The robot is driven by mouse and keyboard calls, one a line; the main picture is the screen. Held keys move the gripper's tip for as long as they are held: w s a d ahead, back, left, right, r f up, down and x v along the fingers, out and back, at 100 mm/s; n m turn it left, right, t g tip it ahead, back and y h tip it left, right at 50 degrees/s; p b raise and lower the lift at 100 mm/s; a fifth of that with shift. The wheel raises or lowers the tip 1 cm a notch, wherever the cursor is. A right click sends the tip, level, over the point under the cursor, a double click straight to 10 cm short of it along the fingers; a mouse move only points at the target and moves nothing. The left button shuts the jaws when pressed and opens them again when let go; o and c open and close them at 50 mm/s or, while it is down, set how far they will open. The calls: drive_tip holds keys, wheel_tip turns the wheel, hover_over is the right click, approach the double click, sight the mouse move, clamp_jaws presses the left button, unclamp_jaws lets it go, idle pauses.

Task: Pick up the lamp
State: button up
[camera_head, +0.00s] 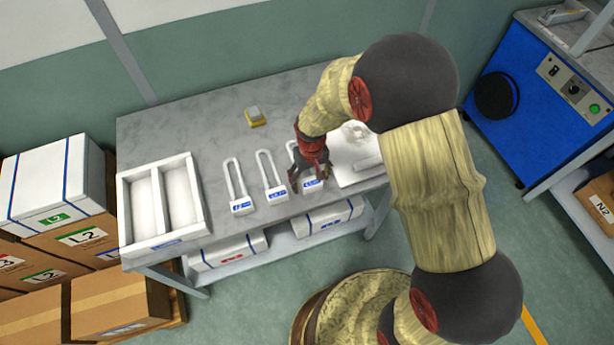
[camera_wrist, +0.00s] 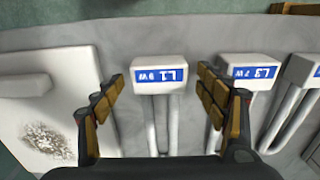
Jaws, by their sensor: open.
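Several white lamps with U-shaped tubes and blue-labelled bases lie side by side on the grey table. The lamp marked L1 9W (camera_wrist: 160,75) is between my gripper's two fingers in the wrist view, with room on both sides. In the head view it is the rightmost lamp (camera_head: 312,185), partly hidden by my gripper (camera_head: 310,178). My gripper is open, and its fingers also show in the wrist view (camera_wrist: 160,97). The lamp marked L3 7W (camera_wrist: 248,72) is just beside the right finger; it is the middle lamp in the head view (camera_head: 274,193).
A third lamp (camera_head: 241,206) and a white two-compartment tray (camera_head: 122,200) are at the left. A white board (camera_wrist: 35,110) with a dark speckled patch lies beside L1. A yellow-grey block (camera_head: 255,115) sits farther back. White boxes (camera_head: 230,252) are below the table.

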drive_tip(key=shift+f, duration=0.55)
drive_tip(key=shift+c, duration=0.9)
drive_tip(key=shift+r, duration=0.1)
drive_tip(key=c, duration=1.1)
drive_tip(key=shift+r, duration=0.1)
drive_tip(key=shift+c, duration=0.4)
